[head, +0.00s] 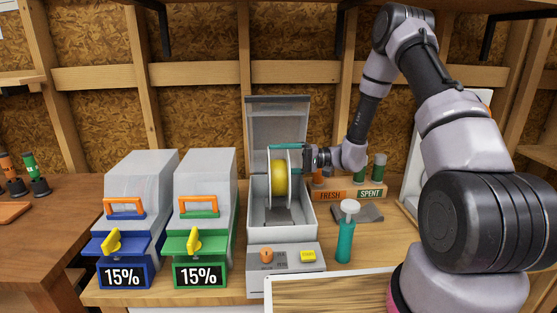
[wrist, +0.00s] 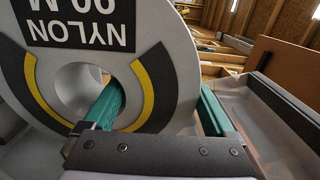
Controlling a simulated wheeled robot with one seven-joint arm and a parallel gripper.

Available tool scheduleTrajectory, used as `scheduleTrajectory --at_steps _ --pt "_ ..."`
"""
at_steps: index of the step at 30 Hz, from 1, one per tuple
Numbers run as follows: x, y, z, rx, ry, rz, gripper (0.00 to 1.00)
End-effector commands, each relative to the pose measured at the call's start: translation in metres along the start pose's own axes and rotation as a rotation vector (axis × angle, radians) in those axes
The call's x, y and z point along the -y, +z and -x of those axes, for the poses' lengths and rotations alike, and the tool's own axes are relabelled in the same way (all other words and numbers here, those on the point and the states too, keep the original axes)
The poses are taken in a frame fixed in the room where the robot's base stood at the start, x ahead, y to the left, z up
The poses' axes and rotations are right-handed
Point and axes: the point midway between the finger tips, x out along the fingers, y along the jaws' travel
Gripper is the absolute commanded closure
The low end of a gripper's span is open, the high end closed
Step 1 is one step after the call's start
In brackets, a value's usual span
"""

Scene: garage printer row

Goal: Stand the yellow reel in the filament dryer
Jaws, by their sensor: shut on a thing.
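The yellow reel (head: 279,177) has pale flanges and stands upright in the open mouth of the grey filament dryer (head: 308,222). The dryer's lid (head: 277,110) is raised behind it. I cannot tell whether the reel touches the dryer's floor. My gripper (head: 287,148) reaches in from the right and is shut on the reel. In the wrist view, one teal finger (wrist: 107,103) enters the hub hole and the other (wrist: 211,112) lies outside the rim of the flange (wrist: 185,65), which is marked NYLON.
Two closed dryers, blue-based (head: 135,205) and green-based (head: 204,200), stand left, both reading 15%. A teal bottle (head: 345,240) stands right of the open dryer's control panel (head: 285,258). A FRESH/SPENT rack (head: 345,194) and a grey cloth (head: 369,213) lie behind the bottle.

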Motion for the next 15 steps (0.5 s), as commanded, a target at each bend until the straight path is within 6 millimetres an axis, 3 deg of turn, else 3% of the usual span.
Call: scheduleTrajectory --at_steps 15 --pt "-0.023 0.000 0.000 -0.001 -0.001 0.000 1.00"
